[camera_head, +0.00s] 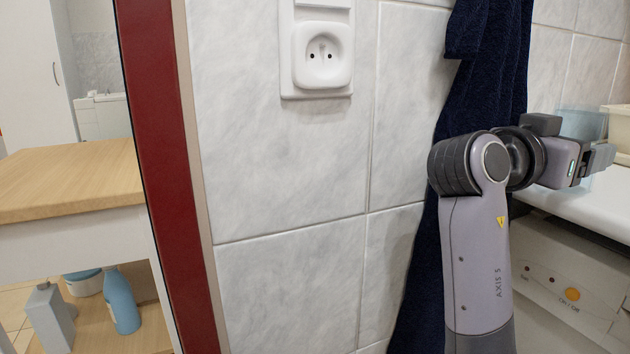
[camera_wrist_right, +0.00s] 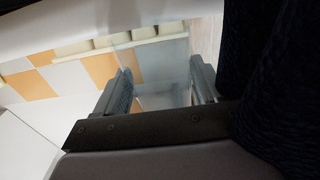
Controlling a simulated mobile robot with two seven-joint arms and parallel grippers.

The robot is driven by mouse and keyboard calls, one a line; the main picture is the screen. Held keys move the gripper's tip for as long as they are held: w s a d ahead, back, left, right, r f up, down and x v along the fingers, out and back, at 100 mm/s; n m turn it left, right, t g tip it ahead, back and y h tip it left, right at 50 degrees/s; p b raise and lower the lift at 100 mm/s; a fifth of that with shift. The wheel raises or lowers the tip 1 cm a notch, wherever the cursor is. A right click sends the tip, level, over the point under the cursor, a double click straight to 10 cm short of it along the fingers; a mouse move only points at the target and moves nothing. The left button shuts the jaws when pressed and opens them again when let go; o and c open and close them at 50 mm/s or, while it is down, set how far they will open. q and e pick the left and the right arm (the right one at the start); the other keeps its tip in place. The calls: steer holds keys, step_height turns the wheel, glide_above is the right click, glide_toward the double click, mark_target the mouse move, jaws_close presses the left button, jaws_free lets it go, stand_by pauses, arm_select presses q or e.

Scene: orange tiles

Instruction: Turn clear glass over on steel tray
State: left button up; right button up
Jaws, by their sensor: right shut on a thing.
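My right gripper (camera_head: 598,158) is at the right edge of the head view, above a white surface. It is shut on the clear glass (camera_head: 582,124), a pale bluish see-through shape that shows above the fingers. In the right wrist view the glass (camera_wrist_right: 160,58) sits between the two fingers of my right gripper (camera_wrist_right: 160,78), its outline faint. I cannot tell which way its mouth faces. No steel tray can be made out. My left gripper is in neither view.
A dark blue towel (camera_head: 487,75) hangs on the tiled wall close to my right arm. The white surface (camera_head: 590,205) tops a machine with an orange button. Cream containers (camera_head: 620,122) stand behind. A wooden-topped unit (camera_head: 70,180) and dark red frame (camera_head: 165,150) are at left.

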steer(key=o, duration=1.1)
